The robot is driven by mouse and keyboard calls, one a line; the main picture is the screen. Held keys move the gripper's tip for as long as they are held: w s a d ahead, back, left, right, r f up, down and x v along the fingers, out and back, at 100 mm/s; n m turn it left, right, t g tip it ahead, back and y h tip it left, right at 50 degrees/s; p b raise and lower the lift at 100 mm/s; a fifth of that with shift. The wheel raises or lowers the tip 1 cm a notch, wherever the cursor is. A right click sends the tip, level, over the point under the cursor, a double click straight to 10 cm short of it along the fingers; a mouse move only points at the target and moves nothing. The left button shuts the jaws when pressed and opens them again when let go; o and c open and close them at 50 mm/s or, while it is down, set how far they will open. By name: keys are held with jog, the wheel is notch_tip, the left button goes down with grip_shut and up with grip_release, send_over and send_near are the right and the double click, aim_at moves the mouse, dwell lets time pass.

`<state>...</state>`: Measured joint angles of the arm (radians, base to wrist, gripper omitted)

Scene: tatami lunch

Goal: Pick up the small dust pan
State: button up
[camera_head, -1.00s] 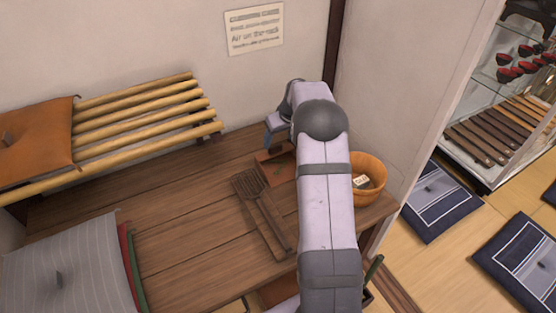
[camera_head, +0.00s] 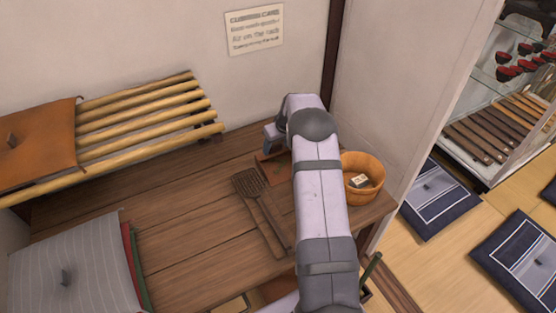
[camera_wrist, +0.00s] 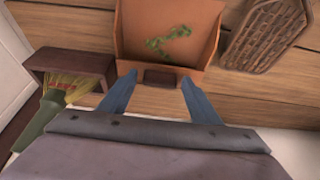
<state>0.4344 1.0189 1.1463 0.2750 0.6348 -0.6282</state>
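The small dust pan (camera_wrist: 168,45) is orange-brown, with green leafy bits lying in it and a short dark handle (camera_wrist: 161,78). It is at the top middle of the wrist view. In the head view the dust pan (camera_head: 272,169) lies on the wooden bench, partly hidden by my arm. My gripper (camera_wrist: 158,77) is open, its two blue fingers reaching toward the pan with the handle between their tips in the picture. I cannot tell whether the fingers touch it. In the head view my arm mostly hides the gripper.
A woven beater (camera_head: 261,205) lies left of my arm. A green-handled brush (camera_wrist: 45,120) is by a dark wooden box (camera_wrist: 75,60). A slatted rack (camera_head: 150,110) and cushions (camera_head: 75,265) are left; the bench's middle is clear.

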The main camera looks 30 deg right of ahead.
jog(key=c, duration=0.8)
jog(key=shift+o, duration=0.2)
notch_tip(320, 180, up, 10)
jog(key=b, duration=0.2)
notch_tip(320, 180, up, 7)
jog(key=p, duration=0.6)
send_over(277, 153)
jog(key=shift+s+r, duration=0.1)
jog(key=shift+r, duration=0.05)
